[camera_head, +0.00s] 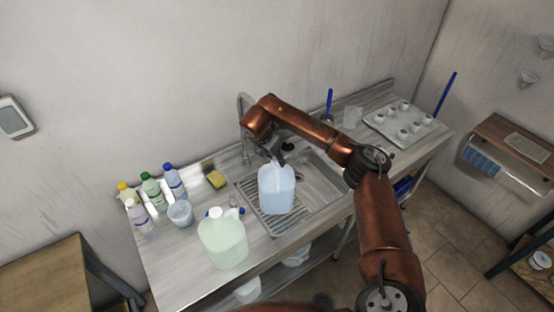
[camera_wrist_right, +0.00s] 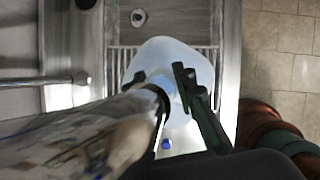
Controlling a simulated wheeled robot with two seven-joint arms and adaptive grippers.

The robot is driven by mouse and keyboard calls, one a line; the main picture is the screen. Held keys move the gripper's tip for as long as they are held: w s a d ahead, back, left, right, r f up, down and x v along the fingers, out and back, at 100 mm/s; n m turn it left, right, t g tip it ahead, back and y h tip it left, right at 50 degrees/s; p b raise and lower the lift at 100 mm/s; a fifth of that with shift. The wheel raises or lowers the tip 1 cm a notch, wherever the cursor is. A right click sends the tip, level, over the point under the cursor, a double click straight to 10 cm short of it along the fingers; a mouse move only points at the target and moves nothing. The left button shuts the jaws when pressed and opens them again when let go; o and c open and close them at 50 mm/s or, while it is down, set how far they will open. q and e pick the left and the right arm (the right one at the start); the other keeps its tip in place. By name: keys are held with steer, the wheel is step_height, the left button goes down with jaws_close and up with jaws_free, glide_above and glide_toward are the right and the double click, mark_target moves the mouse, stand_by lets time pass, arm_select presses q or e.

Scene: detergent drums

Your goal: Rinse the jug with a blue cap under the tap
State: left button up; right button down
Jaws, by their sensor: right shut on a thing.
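A translucent jug with pale blue contents (camera_head: 276,190) is upright at the sink's ribbed drainer; it also shows in the wrist view (camera_wrist_right: 172,52). My right gripper (camera_head: 279,158) is shut on its top from above, and the fingers (camera_wrist_right: 176,92) hide the handle. The cap is hidden in the head view; a small blue round spot (camera_wrist_right: 166,144) shows beside the jug's body in the wrist view. I cannot tell whether the jug touches the drainer. The tap (camera_head: 243,115) stands behind the sink, left of my right arm. My left gripper is not in view.
A greenish jug (camera_head: 224,240) stands on the counter at front left. A tray of white cups (camera_head: 418,139) is at right.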

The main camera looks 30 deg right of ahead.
steer(key=shift+f+b, duration=0.3)
steer(key=shift+f, duration=0.2)
steer(key=c, duration=1.5)
jaws_free()
steer(key=v, duration=1.2)
